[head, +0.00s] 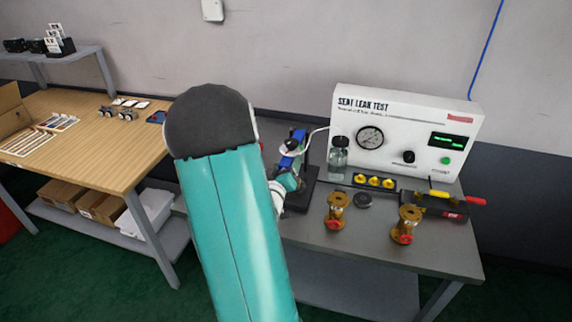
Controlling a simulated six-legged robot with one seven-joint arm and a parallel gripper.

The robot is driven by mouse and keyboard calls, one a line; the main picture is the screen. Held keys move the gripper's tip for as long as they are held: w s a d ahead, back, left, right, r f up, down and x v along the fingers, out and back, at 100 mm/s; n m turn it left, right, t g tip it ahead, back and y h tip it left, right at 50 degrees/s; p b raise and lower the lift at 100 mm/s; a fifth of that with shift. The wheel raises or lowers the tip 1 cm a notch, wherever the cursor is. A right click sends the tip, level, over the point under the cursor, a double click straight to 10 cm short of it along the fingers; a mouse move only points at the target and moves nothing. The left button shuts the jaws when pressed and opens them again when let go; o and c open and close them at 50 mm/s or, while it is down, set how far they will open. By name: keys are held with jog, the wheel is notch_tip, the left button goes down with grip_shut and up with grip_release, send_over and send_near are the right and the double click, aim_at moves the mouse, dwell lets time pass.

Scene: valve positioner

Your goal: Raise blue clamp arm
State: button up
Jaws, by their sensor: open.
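The blue clamp arm (291,146) belongs to a dark fixture (300,192) at the left end of the grey test bench. A white fitting and a white hose show at the clamp. My gripper (291,181) is at the small teal and white end of my arm, right beside the fixture and just below the blue part. It is open; its fingertips are small and hard to make out. I cannot tell whether it touches the clamp arm. My large teal arm link hides the area left of the fixture.
A white seat leak test panel (405,130) stands behind the fixture with a glass jar (338,155). Two brass valves (337,211) (406,225) and a red-handled tool (445,204) are on the bench (375,250). A wooden table (95,150) is at left.

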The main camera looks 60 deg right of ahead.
jog(key=shift+s+a+r, duration=0.1)
jog(key=shift+a+r, duration=0.05)
jog(key=shift+a, duration=0.1)
jog(key=shift+d, duration=0.1)
jog(key=shift+c, duration=1.1)
jog(key=c, duration=0.9)
jog(key=shift+c, duration=0.2)
